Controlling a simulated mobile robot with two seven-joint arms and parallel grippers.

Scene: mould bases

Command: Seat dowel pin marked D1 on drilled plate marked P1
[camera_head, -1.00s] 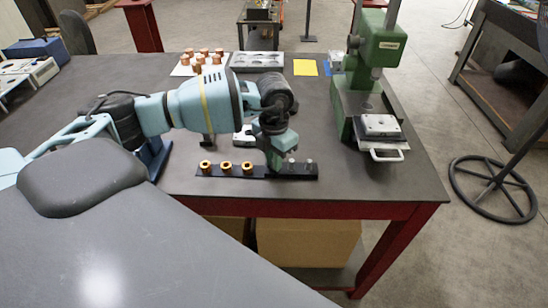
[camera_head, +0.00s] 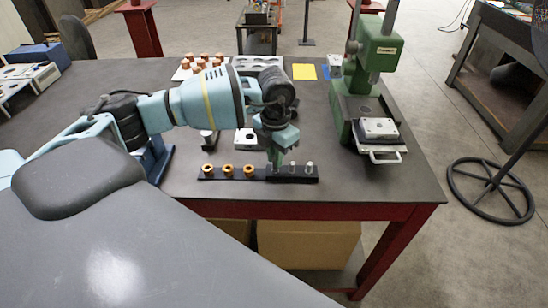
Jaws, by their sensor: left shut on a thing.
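My left gripper (camera_head: 275,164) points down at the black strip rack (camera_head: 262,178), just right of its bronze bushings. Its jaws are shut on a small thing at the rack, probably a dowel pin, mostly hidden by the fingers. Two grey pins (camera_head: 293,167) stand upright in the rack to the right of the gripper. No D1 or P1 mark is readable. A light metal plate with holes (camera_head: 379,127) lies on the green press's table. Another small plate with a dark hole (camera_head: 247,139) lies behind the rack. My right gripper is not in view.
Three bronze bushings (camera_head: 228,170) stand in the rack's left part. The green press (camera_head: 379,60) rises at the right, with a white handle (camera_head: 386,157) in front. Copper parts (camera_head: 205,62), a grey tray (camera_head: 258,62) and a yellow sheet (camera_head: 304,71) lie behind.

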